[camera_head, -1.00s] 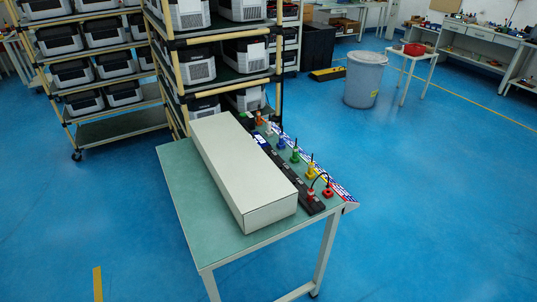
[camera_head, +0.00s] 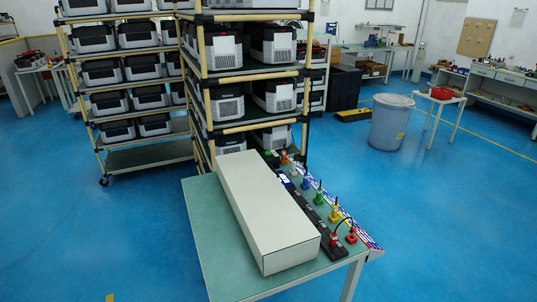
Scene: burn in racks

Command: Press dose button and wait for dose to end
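I cannot make out a dose button in the head view. A table (camera_head: 212,238) with a green top stands in the lower middle. On it lies a long pale box (camera_head: 262,207). Along the box's right side runs a black strip (camera_head: 301,203) with several coloured plugs or knobs, among them a red one (camera_head: 351,238), a yellow one (camera_head: 335,214), a green one (camera_head: 319,198) and a blue one (camera_head: 305,182). They are too small to tell exactly what they are. Neither of my grippers is in view.
Racks with several grey-and-black units stand behind the table, one rack (camera_head: 257,73) close to its far end. A grey bin (camera_head: 388,124) and a small white table (camera_head: 438,99) stand at the back right. Blue floor (camera_head: 450,220) is clear on the right.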

